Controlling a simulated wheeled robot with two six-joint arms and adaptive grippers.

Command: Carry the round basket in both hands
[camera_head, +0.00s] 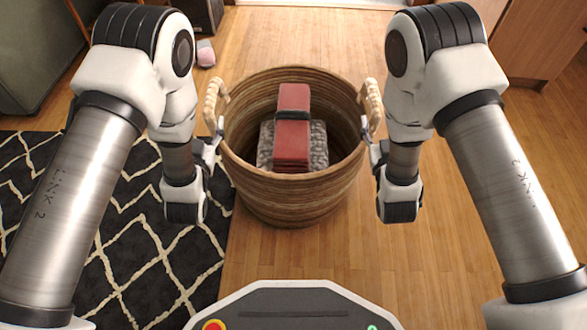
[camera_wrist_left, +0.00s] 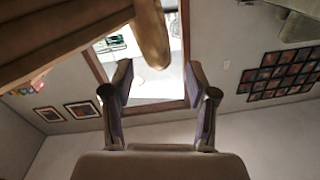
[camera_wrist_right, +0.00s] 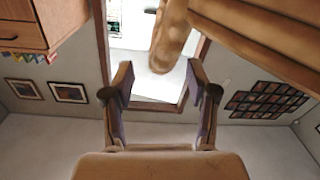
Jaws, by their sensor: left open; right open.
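The round basket (camera_head: 290,200) is brown, woven and upright on the wooden floor, between my two arms. It has a pale handle on its left rim (camera_head: 214,103) and another on its right rim (camera_head: 373,103). A red block-like item and a grey speckled item lie inside. My left gripper (camera_head: 215,145) is open beside the left handle, and in the left wrist view the handle end (camera_wrist_left: 151,40) is above the open fingers (camera_wrist_left: 158,85). My right gripper (camera_head: 372,147) is open beside the right handle, which shows above the fingers in the right wrist view (camera_wrist_right: 170,45).
A black rug with white diamond lines (camera_head: 110,230) covers the floor at left. A small pink and grey object (camera_head: 205,54) lies behind the basket. A wooden cabinet (camera_head: 545,40) is at the back right. The floor right of the basket is clear.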

